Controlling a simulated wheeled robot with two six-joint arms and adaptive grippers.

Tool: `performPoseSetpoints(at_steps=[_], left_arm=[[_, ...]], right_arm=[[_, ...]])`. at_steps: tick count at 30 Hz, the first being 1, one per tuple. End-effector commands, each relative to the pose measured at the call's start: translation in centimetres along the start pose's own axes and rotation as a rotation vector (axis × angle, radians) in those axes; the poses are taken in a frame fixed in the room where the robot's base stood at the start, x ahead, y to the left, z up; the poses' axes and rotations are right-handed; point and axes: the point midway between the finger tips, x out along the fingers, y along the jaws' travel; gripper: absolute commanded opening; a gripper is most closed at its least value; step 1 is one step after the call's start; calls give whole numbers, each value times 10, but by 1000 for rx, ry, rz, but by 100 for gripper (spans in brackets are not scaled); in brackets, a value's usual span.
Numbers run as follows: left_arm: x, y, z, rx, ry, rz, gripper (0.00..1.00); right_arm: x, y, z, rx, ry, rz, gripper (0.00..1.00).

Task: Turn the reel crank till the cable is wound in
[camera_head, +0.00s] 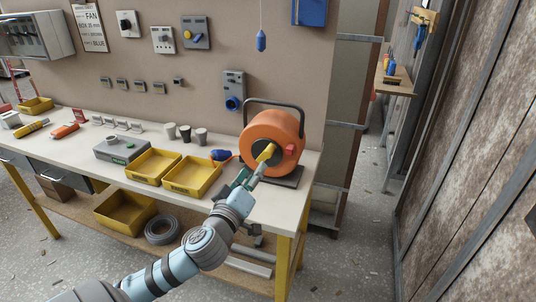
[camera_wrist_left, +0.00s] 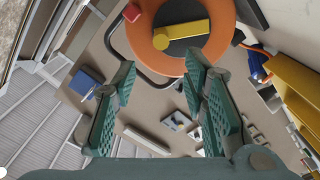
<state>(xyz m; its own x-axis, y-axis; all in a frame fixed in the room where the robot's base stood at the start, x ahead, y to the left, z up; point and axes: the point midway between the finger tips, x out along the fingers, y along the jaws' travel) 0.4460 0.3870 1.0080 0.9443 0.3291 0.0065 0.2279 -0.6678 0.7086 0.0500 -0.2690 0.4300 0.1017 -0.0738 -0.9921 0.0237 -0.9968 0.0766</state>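The orange cable reel (camera_head: 262,128) stands on a dark base at the right end of the workbench, under a black carrying frame. A yellow crank (camera_head: 266,153) lies across its dark hub. A red block (camera_head: 289,150) sits at the right of its face. My left gripper (camera_head: 256,173) is just in front of the crank. In the left wrist view my left gripper (camera_wrist_left: 160,66) is open and empty, its green fingers spread below the reel (camera_wrist_left: 214,47) and the yellow crank (camera_wrist_left: 182,33). The wound cable cannot be made out. My right gripper is not in view.
Two yellow bins (camera_head: 153,165) (camera_head: 192,176) and a grey box (camera_head: 121,149) stand left of the reel. A blue plug-like piece (camera_head: 221,155) lies beside the reel. A blue-knobbed wall box (camera_head: 234,91) hangs behind. The floor right of the bench is open.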

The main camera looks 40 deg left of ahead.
Motion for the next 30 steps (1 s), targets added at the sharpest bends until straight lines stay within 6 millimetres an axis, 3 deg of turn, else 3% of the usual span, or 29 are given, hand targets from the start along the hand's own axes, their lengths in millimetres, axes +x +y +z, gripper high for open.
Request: performPoseSetpoints(at_steps=[6,12,17,24,30], left_arm=[[63,0,0,-5,2,-2,40],[102,-1,1,-1,-1,-3,40],[114,-1,2,0,-3,-2,40],[115,-1,2,1,-4,-3,40],[115,-1,2,1,-4,-3,8]], right_arm=[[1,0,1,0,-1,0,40],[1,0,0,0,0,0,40],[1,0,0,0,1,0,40],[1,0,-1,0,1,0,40],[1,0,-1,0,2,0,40]])
